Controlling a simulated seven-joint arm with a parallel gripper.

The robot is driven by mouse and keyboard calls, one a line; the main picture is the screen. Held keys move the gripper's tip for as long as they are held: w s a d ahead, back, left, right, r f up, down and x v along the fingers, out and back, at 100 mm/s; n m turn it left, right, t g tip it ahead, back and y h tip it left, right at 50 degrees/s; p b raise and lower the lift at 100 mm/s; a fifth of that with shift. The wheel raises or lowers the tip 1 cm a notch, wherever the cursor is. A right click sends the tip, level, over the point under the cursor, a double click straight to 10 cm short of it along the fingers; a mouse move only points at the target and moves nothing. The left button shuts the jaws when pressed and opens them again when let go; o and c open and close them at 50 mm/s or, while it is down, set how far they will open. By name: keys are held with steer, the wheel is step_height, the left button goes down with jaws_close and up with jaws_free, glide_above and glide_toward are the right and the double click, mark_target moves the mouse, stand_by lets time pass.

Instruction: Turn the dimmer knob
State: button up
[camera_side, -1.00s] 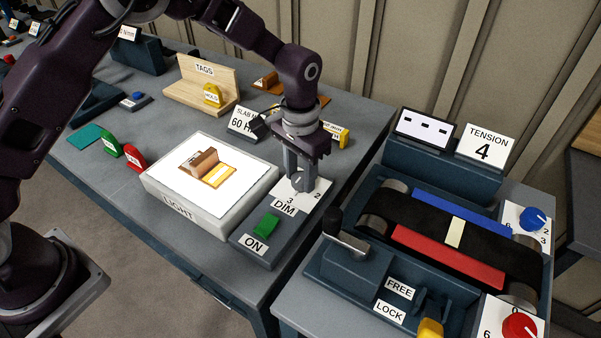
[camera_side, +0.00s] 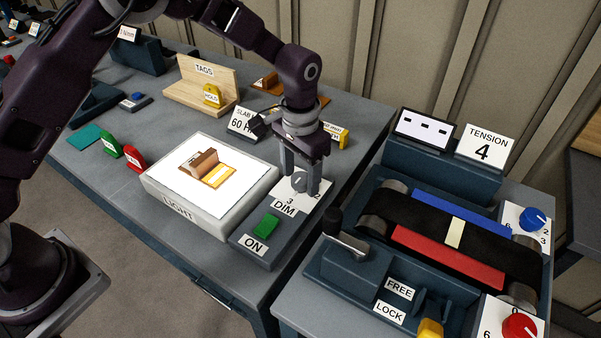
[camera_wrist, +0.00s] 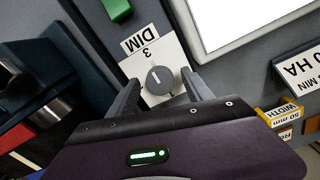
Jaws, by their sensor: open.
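The dimmer knob is a small round grey knob (camera_wrist: 160,80) with a white pointer line, on a white dial plate (camera_wrist: 137,66) marked DIM. In the side view the knob (camera_side: 299,183) shows between the fingers. My gripper (camera_wrist: 163,88) is open, with one finger on each side of the knob and a gap to it in the wrist view. In the side view my gripper (camera_side: 301,191) points down over the dial plate. I cannot tell whether the fingertips touch the plate.
A lit white light box (camera_side: 235,185) stands left of the dial. A green button (camera_side: 267,225) labelled ON sits in front. A belt press with a black belt (camera_side: 425,215) stands on the right. A SLAB sign (camera_side: 243,123) and a yellow box (camera_side: 337,136) stand behind.

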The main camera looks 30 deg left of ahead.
mark_target(300, 178)
steer(key=shift+r, duration=0.1)
step_height(300, 178, up, 7)
steer(key=shift+f, duration=0.1)
stand_by(0.4)
steer(key=s+a+r+n+t, duration=0.1)
steer(key=s+a+r, duration=0.3)
steer(key=s+r, duration=0.3)
steer(key=s+a+r+n+t, duration=0.15)
steer(key=s+a+r, duration=0.3)
steer(key=r, duration=0.45)
steer(key=s+a+t, duration=0.1)
steer(key=s+a, duration=0.1)
steer(key=s, duration=0.6)
steer(key=s+a+t, duration=0.2)
steer(key=s+a, duration=0.1)
steer(key=s, duration=0.6)
steer(key=shift+s+a+f+n, duration=0.2)
steer(key=shift+f+n, duration=0.1)
steer(key=shift+n, duration=0.05)
